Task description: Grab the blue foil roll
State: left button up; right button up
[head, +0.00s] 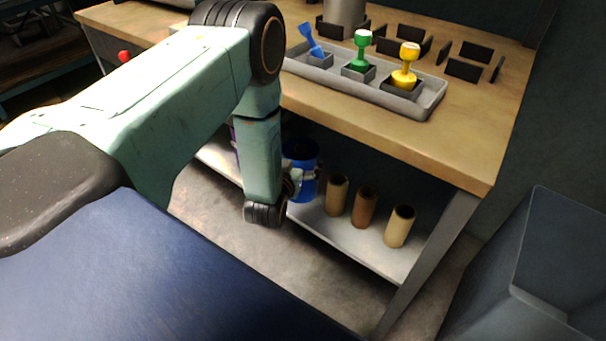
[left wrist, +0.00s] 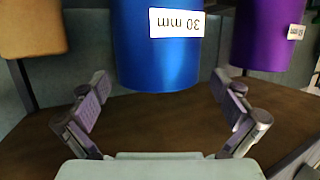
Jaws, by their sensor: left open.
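The blue foil roll (head: 301,157) stands upright on the lower shelf under the bench, partly hidden by my left arm. In the left wrist view the blue roll (left wrist: 160,50) is straight ahead with an upside-down "30 mm" label. My left gripper (head: 299,184) is at the blue roll's near side, low on it. In the left wrist view its fingers are open (left wrist: 160,84), one on each side of the roll's end, with gaps showing. Whether the roll is deep between them I cannot tell. My right gripper is not in view.
A purple roll (left wrist: 268,32) stands close beside the blue one, and a tan roll (left wrist: 32,28) on the other side. Tan and brown tubes (head: 365,207) stand along the shelf (head: 350,240). The bench top (head: 465,155) overhangs the shelf. A grey bin (head: 565,260) is at right.

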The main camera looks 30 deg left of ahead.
pick_arm(q)
jog(key=b+x, duration=0.1)
jog(key=x, duration=0.2)
jog(key=shift+w+a+f, duration=0.1)
jog(key=shift+w+f, duration=0.2)
jog(key=shift+w+b, duration=0.25)
jog(key=shift+b, duration=0.05)
